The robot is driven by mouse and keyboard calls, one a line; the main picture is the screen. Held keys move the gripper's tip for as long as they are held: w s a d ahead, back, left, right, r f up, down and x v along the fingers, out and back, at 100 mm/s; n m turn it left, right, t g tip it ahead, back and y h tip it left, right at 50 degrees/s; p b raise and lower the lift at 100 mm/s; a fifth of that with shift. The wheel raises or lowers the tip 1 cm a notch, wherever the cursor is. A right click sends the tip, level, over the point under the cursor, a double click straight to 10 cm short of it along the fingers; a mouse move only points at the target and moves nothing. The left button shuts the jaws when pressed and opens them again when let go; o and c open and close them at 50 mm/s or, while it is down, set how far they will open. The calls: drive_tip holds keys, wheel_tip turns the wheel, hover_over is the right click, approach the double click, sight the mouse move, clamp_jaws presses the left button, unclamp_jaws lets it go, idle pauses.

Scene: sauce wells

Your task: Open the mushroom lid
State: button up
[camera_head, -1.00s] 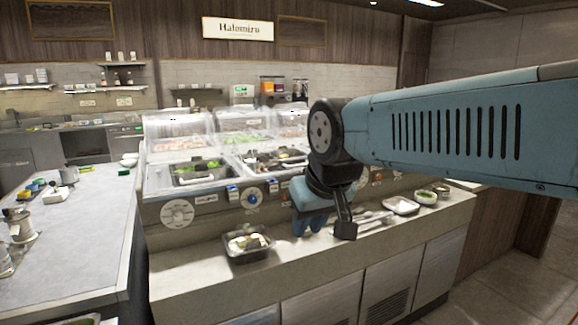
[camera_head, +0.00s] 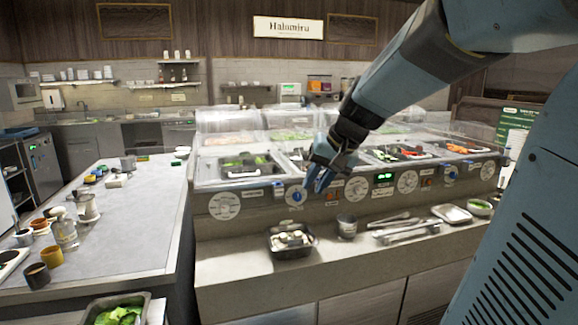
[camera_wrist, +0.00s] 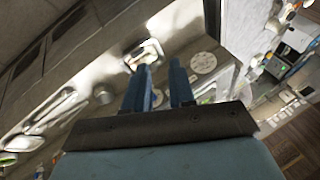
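My gripper (camera_head: 319,181) is in front of the dial panel of the counter, close to a blue-and-white knob (camera_head: 296,195). In the wrist view its two blue fingers (camera_wrist: 158,66) are apart with nothing between them. A black tray (camera_head: 291,253) with pale pieces, perhaps mushrooms, stands on the ledge below and left of my gripper; it appears beyond the fingers in the wrist view (camera_wrist: 145,52). Clear covers (camera_head: 229,121) stand behind the food wells. I cannot tell which one is the mushroom lid. My gripper and forearm hide part of the middle wells.
A metal cup (camera_head: 347,227), tongs (camera_head: 405,233), a white tray (camera_head: 452,214) and a bowl (camera_head: 479,207) stand along the ledge. A grey table (camera_head: 120,215) with cups is at left. The ledge left of the black tray is clear.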

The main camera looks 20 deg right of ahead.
drive_tip(key=w+d+f+m+t+y, duration=0.2)
drive_tip(key=w+d+f+m+t, duration=0.15)
drive_tip(key=w+d, duration=0.8)
drive_tip(key=w+d+f+m+t+y, duration=0.2)
drive_tip(key=w+d+m, duration=0.2)
drive_tip(key=w+d, duration=0.8)
drive_tip(key=w+d+f+m+t+h, duration=0.1)
drive_tip(key=w+d+f+m+t, duration=0.35)
drive_tip(key=w+d, duration=0.55)
drive_tip(key=shift+n, duration=0.4)
drive_tip(key=x, duration=0.3)
drive_tip(key=f+x, duration=0.1)
drive_tip(key=x, duration=0.7)
drive_tip(key=shift+d+f, duration=0.15)
drive_tip(key=shift+d, duration=0.2)
clamp_jaws()
